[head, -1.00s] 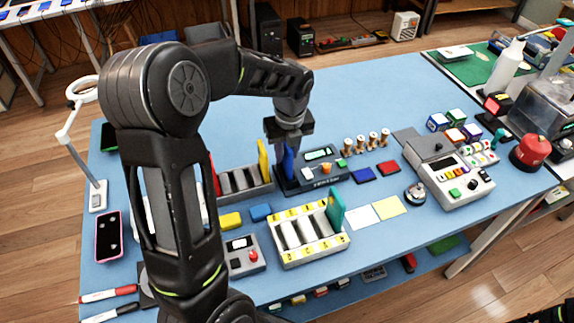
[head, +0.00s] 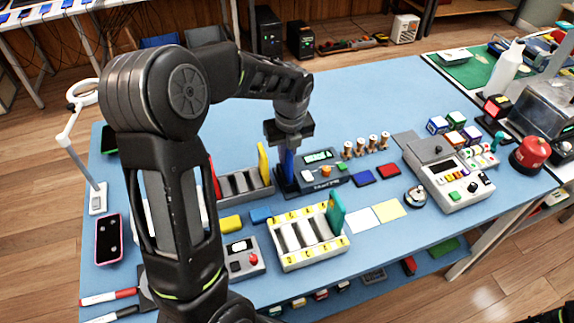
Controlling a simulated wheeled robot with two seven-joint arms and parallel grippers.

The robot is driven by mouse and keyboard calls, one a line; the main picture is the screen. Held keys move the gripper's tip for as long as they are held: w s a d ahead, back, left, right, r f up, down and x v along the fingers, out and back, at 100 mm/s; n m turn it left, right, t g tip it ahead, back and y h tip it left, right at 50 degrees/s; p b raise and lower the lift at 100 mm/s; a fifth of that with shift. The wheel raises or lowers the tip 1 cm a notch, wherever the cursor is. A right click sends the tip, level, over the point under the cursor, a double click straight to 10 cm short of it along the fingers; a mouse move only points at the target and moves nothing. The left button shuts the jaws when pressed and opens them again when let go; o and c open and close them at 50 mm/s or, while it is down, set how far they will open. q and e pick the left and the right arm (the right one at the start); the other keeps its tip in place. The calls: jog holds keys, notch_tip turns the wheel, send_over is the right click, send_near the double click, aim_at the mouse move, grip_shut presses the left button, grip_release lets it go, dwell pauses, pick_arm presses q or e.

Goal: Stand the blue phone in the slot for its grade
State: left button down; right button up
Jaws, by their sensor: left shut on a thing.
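My left gripper (head: 288,143) points down at the middle of the table and is shut on the blue phone (head: 288,163). The phone is upright, its lower end at the left part of the dark test device (head: 318,181), whose small screen (head: 318,156) shows green text too small to read surely. A slotted rack with yellow labels (head: 318,256) stands in front, with a teal phone (head: 335,216) upright at its right end and empty slots to the left. Behind it a grey rack (head: 262,193) holds a red and a yellow phone (head: 263,163). My right gripper is out of view.
A control box with a red button (head: 242,258) sits left of the front rack. White and yellow sheets (head: 389,209) lie to its right. My left arm hides the table's left part.

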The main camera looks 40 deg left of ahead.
pick_arm(q)
jog(key=shift+r+p, duration=0.85)
jog(key=shift+r, duration=0.3)
jog(key=shift+r+p, duration=1)
jog(key=shift+r, duration=0.15)
